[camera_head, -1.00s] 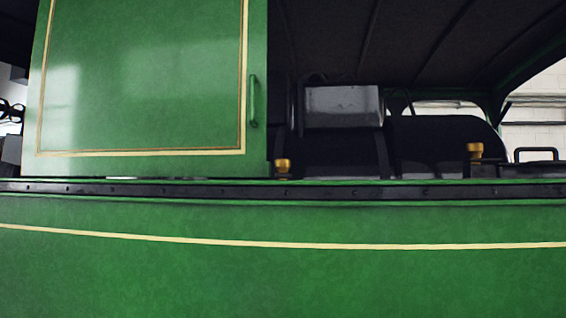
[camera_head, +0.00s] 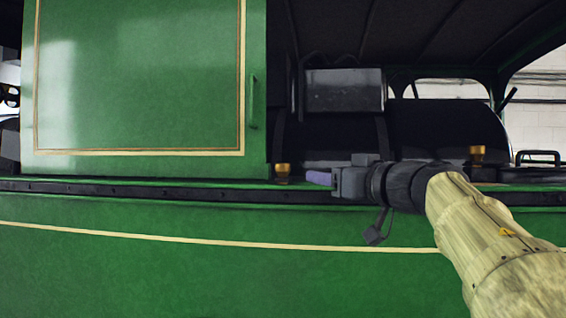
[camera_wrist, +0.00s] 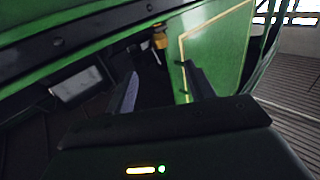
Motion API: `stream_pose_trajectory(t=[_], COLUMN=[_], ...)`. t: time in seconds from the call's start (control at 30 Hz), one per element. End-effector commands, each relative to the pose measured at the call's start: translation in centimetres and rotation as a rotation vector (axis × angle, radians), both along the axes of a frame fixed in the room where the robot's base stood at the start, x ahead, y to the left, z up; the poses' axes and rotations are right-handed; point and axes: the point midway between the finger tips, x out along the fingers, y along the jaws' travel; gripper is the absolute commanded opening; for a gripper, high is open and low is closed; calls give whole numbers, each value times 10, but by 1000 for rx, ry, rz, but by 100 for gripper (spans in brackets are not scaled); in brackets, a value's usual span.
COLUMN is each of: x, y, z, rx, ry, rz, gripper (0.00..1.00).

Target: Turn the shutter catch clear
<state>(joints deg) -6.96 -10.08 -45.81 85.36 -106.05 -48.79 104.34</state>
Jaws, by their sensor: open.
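The green shutter (camera_head: 140,80) with cream and gold lining stands upright at the left of the opening, with a green handle (camera_head: 253,102) on its right edge. A small brass catch (camera_head: 282,173) sits on the sill just right of the shutter's lower corner. It also shows in the wrist view (camera_wrist: 160,38), beyond my fingers and close to the shutter (camera_wrist: 218,45). My gripper (camera_head: 318,177) is at sill height, a little right of the catch and apart from it in the picture. In the wrist view its fingers (camera_wrist: 160,90) are spread with nothing between them.
A second brass piece (camera_head: 477,155) stands farther right on the sill, behind my arm. The dark riveted rail (camera_head: 150,192) runs along the green side panel. A grey box (camera_head: 344,90) is inside the dark cab.

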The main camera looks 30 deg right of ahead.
Motion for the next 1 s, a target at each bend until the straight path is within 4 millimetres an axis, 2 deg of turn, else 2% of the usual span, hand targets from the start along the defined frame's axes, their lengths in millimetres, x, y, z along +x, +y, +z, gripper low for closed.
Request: stream_pose_trajectory(t=[0.13, 0.4, 0.53, 0.67, 1.0], x=[-8, -7, 0, 15, 72], y=[-4, -3, -2, 0, 8], z=[5, 4, 4, 5, 6], rx=[-2, -1, -1, -3, -3], ry=[23, 22, 24, 25, 25], rz=[2, 1, 2, 2, 1], gripper=[54, 54, 54, 54, 54])
